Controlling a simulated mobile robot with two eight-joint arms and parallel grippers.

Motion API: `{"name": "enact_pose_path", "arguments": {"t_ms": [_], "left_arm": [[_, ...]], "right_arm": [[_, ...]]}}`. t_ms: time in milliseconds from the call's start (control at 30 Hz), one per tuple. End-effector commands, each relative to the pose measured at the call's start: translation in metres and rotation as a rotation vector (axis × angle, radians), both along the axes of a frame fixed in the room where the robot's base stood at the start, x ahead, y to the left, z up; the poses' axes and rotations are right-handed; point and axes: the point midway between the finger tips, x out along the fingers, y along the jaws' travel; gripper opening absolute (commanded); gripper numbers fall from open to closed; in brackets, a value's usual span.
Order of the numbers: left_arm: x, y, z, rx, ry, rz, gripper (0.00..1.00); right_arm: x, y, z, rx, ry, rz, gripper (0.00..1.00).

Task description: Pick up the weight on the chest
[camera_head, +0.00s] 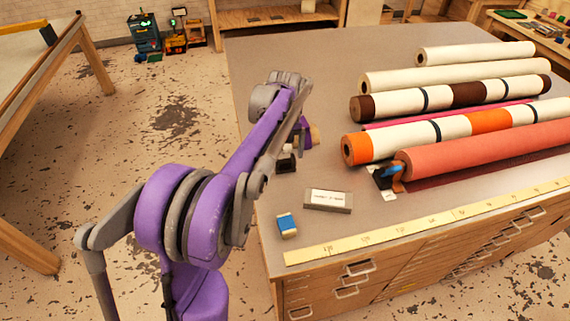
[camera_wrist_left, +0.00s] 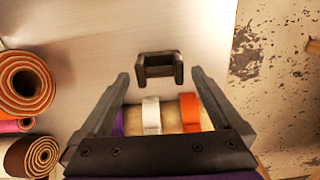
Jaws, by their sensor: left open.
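The weight (camera_head: 286,164) is a small dark block on the near left part of the chest top (camera_head: 265,75), partly hidden by my left arm in the head view. In the left wrist view the weight (camera_wrist_left: 160,66) shows as a dark H-shaped piece. My left gripper (camera_head: 294,148) is mostly hidden by its own arm in the head view. In the left wrist view the left gripper (camera_wrist_left: 160,77) is open, its fingers on either side of the weight's outline. I see clear space between fingers and weight; contact does not show. My right gripper is not in view.
Several rolls (camera_head: 450,78) lie on the chest's right side. A grey labelled block (camera_head: 328,201), a blue-and-cream block (camera_head: 287,225) and a yellow ruler (camera_head: 400,228) lie near the front edge. A tan banded piece (camera_wrist_left: 178,113) shows between the finger bases.

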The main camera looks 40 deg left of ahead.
Motion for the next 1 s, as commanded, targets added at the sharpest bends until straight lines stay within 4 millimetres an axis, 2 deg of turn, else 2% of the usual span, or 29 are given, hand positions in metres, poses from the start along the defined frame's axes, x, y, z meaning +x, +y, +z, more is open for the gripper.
{"name": "enact_pose_path", "arguments": {"t_ms": [167,433,900,1000], "left_arm": [[0.000,0.000,-0.020,0.000,0.000,-0.001,1.00],[0.000,0.000,-0.023,0.000,0.000,-0.001,1.00],[0.000,0.000,-0.023,0.000,0.000,-0.001,0.15],[0.000,0.000,-0.023,0.000,0.000,-0.001,0.00]], "right_arm": [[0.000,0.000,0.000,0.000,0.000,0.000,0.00],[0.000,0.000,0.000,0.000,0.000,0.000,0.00],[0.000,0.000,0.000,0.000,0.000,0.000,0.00],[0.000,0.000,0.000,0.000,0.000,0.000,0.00]]}}
